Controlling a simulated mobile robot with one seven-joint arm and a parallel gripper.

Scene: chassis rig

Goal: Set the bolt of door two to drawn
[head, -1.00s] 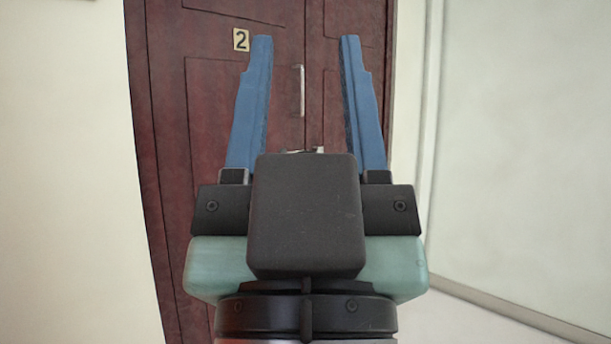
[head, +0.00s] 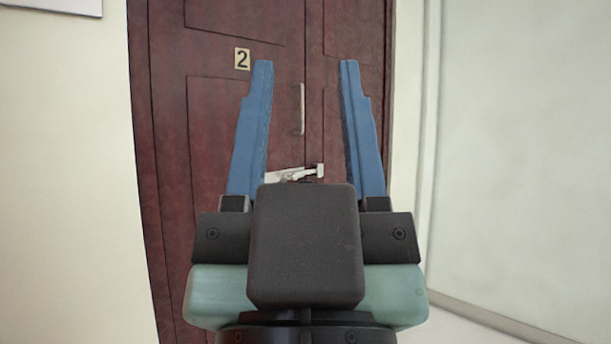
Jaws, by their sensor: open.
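Door two is a dark red-brown panelled door (head: 220,130) with a yellow number plate "2" (head: 242,59) at its upper left. A pale metal bolt (head: 292,175) sits low across the seam between the door leaves, seen between my fingers. Its lower part is hidden behind my gripper's dark body, and I cannot tell whether it is drawn or shot. My gripper (head: 306,68) faces the door with its two blue fingers wide apart. It is open, with nothing between the fingertips but the view of the door.
A vertical metal handle (head: 302,108) is on the door above the bolt. Pale walls stand to the left (head: 65,180) and right (head: 520,150). A skirting strip (head: 480,312) runs along the right wall's foot. A framed edge (head: 60,6) shows at the top left.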

